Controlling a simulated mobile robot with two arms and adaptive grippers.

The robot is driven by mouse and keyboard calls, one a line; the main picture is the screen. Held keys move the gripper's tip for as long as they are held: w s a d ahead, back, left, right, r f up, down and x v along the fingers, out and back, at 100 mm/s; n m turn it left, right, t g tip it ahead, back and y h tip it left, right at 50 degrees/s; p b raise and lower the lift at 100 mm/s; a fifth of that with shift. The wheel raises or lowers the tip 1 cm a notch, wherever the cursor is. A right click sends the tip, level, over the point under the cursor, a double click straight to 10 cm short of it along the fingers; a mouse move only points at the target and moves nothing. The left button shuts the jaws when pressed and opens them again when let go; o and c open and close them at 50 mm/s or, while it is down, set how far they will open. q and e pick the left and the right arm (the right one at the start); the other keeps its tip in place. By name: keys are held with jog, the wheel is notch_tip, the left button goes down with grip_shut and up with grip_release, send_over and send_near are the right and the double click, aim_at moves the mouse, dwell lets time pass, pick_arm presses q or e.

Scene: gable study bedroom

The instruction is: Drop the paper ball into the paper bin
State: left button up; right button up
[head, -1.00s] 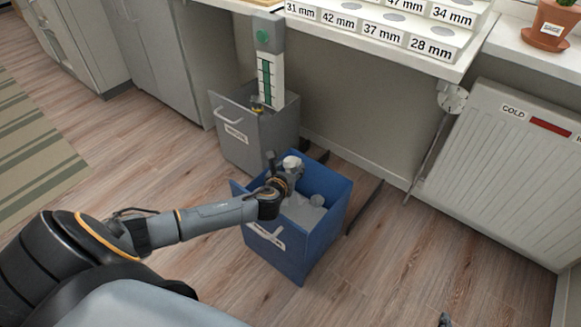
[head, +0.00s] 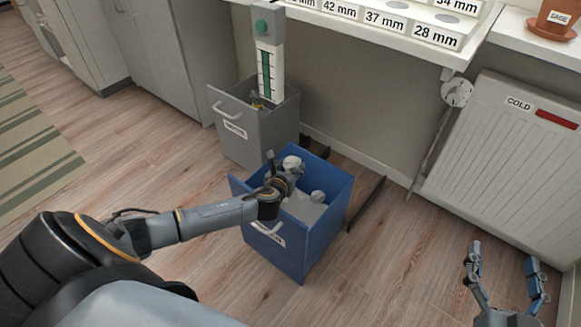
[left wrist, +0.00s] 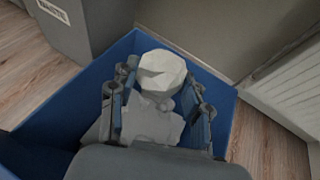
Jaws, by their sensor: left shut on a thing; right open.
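A pale crumpled paper ball (head: 292,162) is held between the fingers of my left gripper (head: 284,177), over the open blue bin (head: 305,258). In the left wrist view the paper ball (left wrist: 162,70) sits between the two fingertips, with the blue bin's wall (left wrist: 221,117) around and below. Pale paper pieces (head: 303,209) lie inside the blue bin under the gripper. The blue bin's front label is partly hidden by my left arm. My right gripper (head: 505,268) is open and empty at the lower right, over the floor.
A grey bin (head: 245,145) with a handle and label stands behind the blue one, beside a green-and-white upright gauge (head: 268,65). A desk (head: 400,35) overhangs behind. A white radiator (head: 490,150) stands at the right.

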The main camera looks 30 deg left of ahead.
jog(key=shift+r, duration=0.3)
pick_arm(q)
jog(key=o, duration=0.9)
jog(key=shift+s, duration=0.15)
jog(key=v, duration=1.1)
jog(key=shift+s, duration=0.3)
jog(key=shift+d+r, duration=0.1)
jog(key=shift+d, duration=0.1)
